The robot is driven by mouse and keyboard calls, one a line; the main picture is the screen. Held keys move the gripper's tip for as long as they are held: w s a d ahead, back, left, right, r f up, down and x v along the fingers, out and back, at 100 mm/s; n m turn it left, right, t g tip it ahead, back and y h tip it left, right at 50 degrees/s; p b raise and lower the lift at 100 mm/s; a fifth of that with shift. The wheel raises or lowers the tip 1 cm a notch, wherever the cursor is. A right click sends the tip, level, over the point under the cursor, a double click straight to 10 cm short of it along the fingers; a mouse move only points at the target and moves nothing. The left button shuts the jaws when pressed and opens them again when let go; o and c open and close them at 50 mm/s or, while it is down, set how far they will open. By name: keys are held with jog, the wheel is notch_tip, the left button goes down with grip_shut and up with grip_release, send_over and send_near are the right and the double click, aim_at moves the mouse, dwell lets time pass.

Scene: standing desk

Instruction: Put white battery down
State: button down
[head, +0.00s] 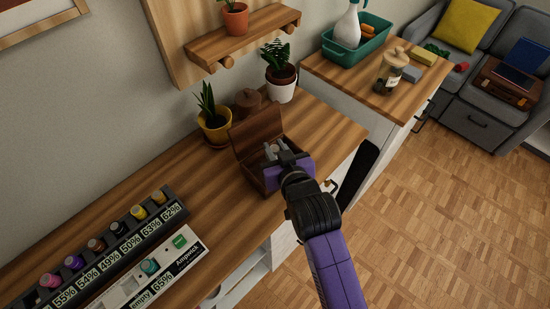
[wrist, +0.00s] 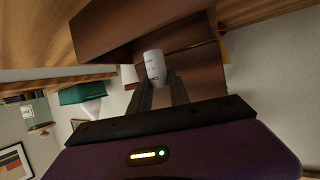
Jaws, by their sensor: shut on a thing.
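The white battery (wrist: 156,68) is between the fingertips of my gripper (wrist: 160,88) in the wrist view, with its outer end sticking out beyond them. In the head view my gripper (head: 274,152) is over the open wooden box (head: 249,178), whose lid (head: 257,133) stands up at the back. The same box shows behind the battery in the wrist view (wrist: 110,30). In the head view the gripper hides most of the box's inside and I cannot clearly make out the battery. I cannot tell whether the battery touches the box.
A black rack (head: 105,250) of several coloured batteries with percentage labels lies front left. Beside it is a white labelled unit (head: 185,258) with a teal battery (head: 149,266).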

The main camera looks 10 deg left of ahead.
jog(key=shift+f, duration=2.4)
jog(key=shift+f, duration=0.2)
jog(key=c, duration=1.2)
grip_release()
jog(key=shift+r, duration=0.1)
jog(key=v, duration=1.2)
